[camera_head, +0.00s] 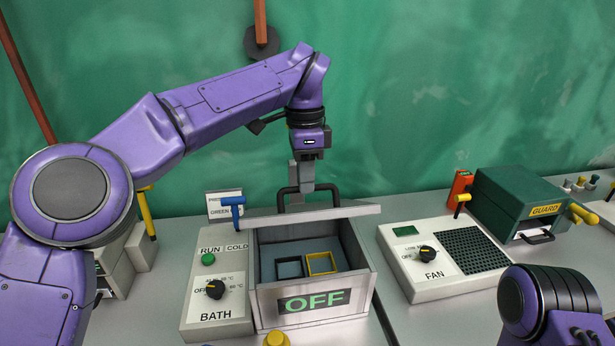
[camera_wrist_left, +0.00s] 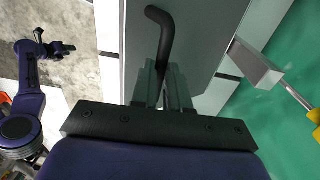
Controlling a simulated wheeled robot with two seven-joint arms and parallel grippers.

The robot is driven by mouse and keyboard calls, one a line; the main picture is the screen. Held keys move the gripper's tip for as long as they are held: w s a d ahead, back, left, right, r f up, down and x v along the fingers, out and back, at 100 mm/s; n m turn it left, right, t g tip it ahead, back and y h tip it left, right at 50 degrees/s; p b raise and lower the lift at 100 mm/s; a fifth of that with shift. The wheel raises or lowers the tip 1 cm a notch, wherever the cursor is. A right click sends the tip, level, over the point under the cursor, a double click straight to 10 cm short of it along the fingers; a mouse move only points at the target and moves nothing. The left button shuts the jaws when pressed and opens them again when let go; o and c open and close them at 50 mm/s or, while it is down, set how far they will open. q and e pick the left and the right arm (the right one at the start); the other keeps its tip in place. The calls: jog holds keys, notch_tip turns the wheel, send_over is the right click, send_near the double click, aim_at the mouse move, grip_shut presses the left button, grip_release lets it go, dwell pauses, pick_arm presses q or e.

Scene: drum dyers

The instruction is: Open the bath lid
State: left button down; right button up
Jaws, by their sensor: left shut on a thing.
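The bath (camera_head: 310,307) is a grey box with an "OFF" display on its front. Its grey lid (camera_head: 350,211) is raised at the back and seen nearly edge-on, so the inside shows from the front. A black frame and a yellow frame (camera_head: 321,263) lie inside. My left gripper (camera_head: 306,190) is shut on the lid's black handle (camera_head: 334,190). In the left wrist view the handle (camera_wrist_left: 160,30) passes between the fingers (camera_wrist_left: 164,90), with the grey lid (camera_wrist_left: 205,45) behind. My right gripper (camera_wrist_left: 60,48) shows small in the left wrist view; its jaws are unclear.
A control panel (camera_head: 217,277) with a green button and black knob adjoins the bath's left side. A blue-handled lever (camera_head: 233,204) stands close to the lid's left end. A fan unit (camera_head: 444,258) and a green guard box (camera_head: 530,204) stand right. Bare table lies between bath and fan.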

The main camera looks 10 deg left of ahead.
pick_arm(q)
jog(key=shift+w+a+r, duration=0.2)
jog(key=shift+w+a, duration=0.05)
jog(key=shift+w, duration=0.25)
jog(key=c, duration=1.2)
grip_release()
jog(key=shift+f, duration=0.1)
jog(key=shift+c, duration=0.2)
jog(key=shift+o, duration=0.6)
jog(key=shift+w+a+f, duration=0.15)
jog(key=shift+w, duration=0.25)
jog(key=shift+s, duration=0.2)
